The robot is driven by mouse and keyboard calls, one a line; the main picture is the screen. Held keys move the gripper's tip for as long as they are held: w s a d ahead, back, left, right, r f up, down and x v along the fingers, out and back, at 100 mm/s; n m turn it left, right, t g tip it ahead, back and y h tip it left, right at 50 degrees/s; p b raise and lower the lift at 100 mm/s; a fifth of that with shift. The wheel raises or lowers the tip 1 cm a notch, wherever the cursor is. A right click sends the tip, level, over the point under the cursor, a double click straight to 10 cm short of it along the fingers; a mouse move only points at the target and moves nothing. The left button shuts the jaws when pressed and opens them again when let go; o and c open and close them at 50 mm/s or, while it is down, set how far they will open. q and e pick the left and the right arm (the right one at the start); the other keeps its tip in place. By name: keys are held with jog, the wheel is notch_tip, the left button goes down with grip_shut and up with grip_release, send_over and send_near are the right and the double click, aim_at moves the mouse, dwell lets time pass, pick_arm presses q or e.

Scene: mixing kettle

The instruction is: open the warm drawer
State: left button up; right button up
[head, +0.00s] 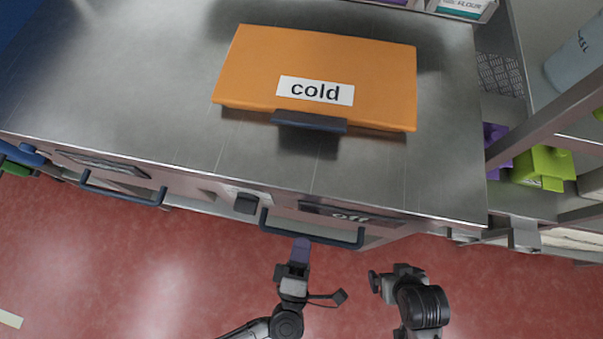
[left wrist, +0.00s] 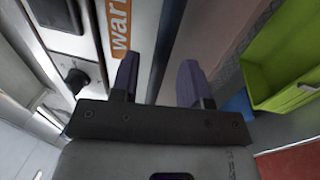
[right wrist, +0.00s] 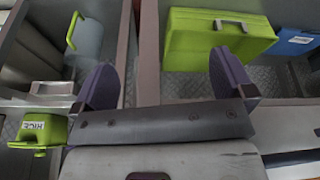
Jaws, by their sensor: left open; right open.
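The warm drawer's orange label (left wrist: 121,28) is partly in the left wrist view, turned on its side, on a pale front panel. A dark bar handle (left wrist: 167,45) runs beside it and shows between the two fingers of my left gripper (left wrist: 158,82). In the head view the handle (head: 335,240) sticks out of the counter front, and my left gripper (head: 301,246) is at it from the floor side. The left gripper is open; contact with the bar cannot be told. My right gripper (right wrist: 165,85) is open and empty, apart from the handle, to its lower right in the head view.
An orange box marked "cold" (head: 318,60) lies on the steel counter (head: 170,110). Another handle (head: 122,190) and a dark knob (head: 246,203) are on the counter front. Shelves with a green container (head: 545,167) stand at right. The red floor (head: 150,260) is clear.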

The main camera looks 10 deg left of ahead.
pick_arm(q)
jog(key=shift+x, duration=1.3)
grip_shut()
